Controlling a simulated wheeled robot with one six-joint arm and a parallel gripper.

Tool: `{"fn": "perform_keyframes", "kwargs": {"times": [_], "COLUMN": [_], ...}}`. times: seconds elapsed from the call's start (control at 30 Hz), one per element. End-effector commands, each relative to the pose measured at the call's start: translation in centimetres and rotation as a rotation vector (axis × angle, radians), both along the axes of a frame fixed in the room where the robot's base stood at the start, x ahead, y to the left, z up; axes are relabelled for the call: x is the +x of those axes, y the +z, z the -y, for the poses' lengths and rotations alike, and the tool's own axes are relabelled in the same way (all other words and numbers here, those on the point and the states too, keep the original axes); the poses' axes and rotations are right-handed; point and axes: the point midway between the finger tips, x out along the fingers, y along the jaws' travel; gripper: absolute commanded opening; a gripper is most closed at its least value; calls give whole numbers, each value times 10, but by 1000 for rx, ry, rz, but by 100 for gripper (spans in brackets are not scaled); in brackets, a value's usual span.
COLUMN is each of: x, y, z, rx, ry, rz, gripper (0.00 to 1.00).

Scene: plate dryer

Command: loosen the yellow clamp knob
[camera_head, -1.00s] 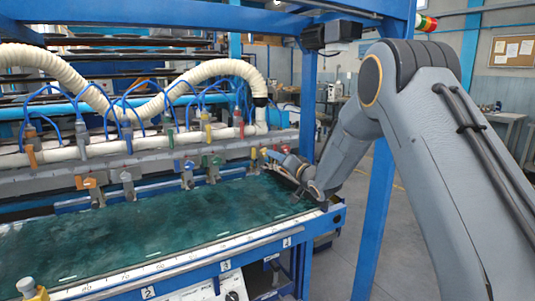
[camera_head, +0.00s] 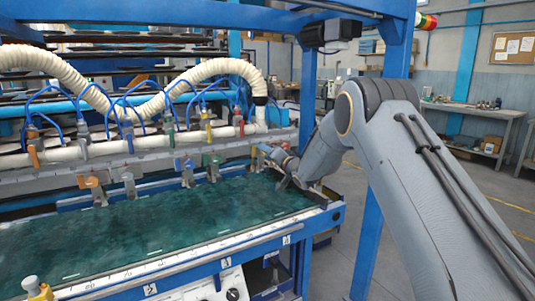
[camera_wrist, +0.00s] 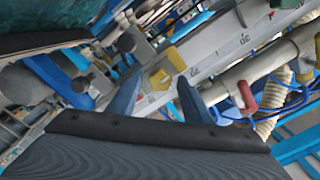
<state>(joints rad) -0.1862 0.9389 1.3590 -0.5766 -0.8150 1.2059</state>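The yellow clamp knob (camera_wrist: 160,78) shows in the wrist view between my fingertips and a little beyond them, beside a grey clamp arm. A paler yellow piece (camera_wrist: 175,58) sits right behind it; I cannot tell if it belongs to the same clamp. My gripper (camera_wrist: 160,97) is open, with one blue finger on each side and no visible contact with the knob. In the head view my gripper (camera_head: 266,152) is at the right end of the clamp row, small and partly hidden by my wrist. A small yellow patch (camera_head: 253,154) shows just left of it.
Orange (camera_head: 92,182), blue (camera_head: 188,165) and green (camera_head: 214,160) clamps stand along the rail to the left. A pipe with a red handle (camera_wrist: 247,97) runs close to my right finger. The green bed (camera_head: 150,225) is clear. A blue post (camera_head: 371,240) stands near my arm.

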Motion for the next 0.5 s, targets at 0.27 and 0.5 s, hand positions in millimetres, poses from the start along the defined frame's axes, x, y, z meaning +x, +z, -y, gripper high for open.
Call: {"fn": "perform_keyframes", "kwargs": {"times": [0.27, 0.5], "x": [0, 0], "y": [0, 0], "z": [0, 0], "rx": [0, -25], "ry": [0, 0], "rz": [0, 17], "gripper": [5, 5]}}
